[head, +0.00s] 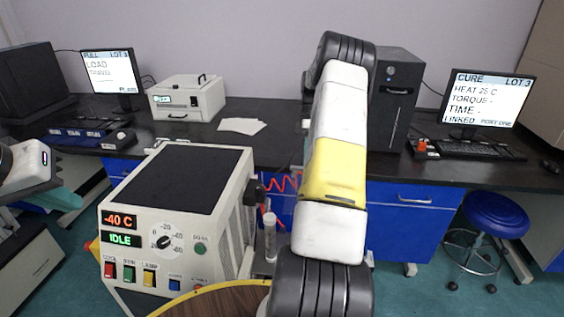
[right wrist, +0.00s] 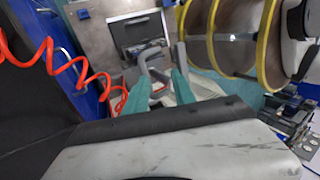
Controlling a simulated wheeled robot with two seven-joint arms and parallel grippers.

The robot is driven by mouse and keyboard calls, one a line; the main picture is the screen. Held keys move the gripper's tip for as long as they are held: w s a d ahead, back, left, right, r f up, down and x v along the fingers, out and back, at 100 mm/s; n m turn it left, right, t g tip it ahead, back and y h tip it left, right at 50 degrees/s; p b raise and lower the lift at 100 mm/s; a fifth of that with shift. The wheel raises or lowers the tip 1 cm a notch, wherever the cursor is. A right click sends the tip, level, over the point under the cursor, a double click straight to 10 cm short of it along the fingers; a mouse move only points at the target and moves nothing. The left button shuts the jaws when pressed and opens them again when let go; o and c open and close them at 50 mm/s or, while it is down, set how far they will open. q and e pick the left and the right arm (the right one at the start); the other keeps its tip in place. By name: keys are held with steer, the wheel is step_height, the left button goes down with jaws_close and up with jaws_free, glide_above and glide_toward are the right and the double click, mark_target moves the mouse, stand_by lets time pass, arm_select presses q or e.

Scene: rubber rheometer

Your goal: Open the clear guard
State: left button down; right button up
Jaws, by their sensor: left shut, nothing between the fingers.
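My left gripper (head: 66,197) is at the left edge of the head view, shut and empty, well away from the cabinet. My right gripper does not show in the head view. In the right wrist view my right gripper (right wrist: 163,88) has its teal fingers apart, with no object clearly held between them.
A white cooling unit (head: 165,225) with a black top stands front left. A monitor reading CURE (head: 485,100), a keyboard (head: 480,150) and a blue stool (head: 497,215) are at the right. A white lidded box (head: 187,100) sits on the bench. A red coiled hose (right wrist: 75,72) hangs near my right gripper.

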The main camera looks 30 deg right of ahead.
steer(key=s+a, duration=0.1)
steer(key=s, duration=0.1)
steer(key=s+a, duration=0.4)
steer(key=shift+s+r, duration=0.2)
steer(key=shift+r, duration=0.2)
